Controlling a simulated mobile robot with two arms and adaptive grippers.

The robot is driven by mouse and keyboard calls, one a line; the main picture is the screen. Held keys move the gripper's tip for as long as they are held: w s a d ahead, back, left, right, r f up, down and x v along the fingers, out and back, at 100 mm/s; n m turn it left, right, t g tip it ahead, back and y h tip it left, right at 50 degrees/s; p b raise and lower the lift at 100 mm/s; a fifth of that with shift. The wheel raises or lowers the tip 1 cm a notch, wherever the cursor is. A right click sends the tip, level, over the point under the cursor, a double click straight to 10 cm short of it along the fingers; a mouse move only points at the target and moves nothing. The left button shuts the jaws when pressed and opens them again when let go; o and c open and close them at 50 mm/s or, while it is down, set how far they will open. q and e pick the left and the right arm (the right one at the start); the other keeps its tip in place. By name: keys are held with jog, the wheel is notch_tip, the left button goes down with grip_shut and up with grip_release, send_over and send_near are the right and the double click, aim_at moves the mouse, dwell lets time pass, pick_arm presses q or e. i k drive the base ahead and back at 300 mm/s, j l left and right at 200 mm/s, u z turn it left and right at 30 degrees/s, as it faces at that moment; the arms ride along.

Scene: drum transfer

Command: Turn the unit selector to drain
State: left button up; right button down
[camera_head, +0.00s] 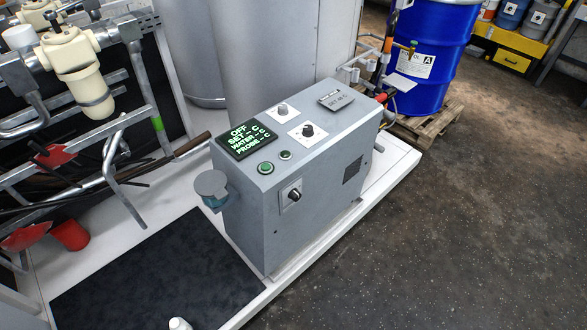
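A grey control unit (320,165) stands on a white platform in the middle of the view. A black rotary knob (308,130) on a white plate is on its top. A smaller light knob (282,110) sits near the back of the top. The labels around the knobs are too small to read, so I cannot tell which is the unit selector or where it points. The lit display (246,139) reads OFF, with SET, WATER and PROBE lines in green. Neither of my grippers is in view.
A grey round-topped part (212,184) juts from the unit's left side. Pipes and a cream filter housing (76,75) are at left. A blue drum (425,50) stands on a pallet behind. The floor at right is clear.

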aim_at(282, 109)
jog(key=i+l, duration=0.65)
jog(key=l, duration=0.25)
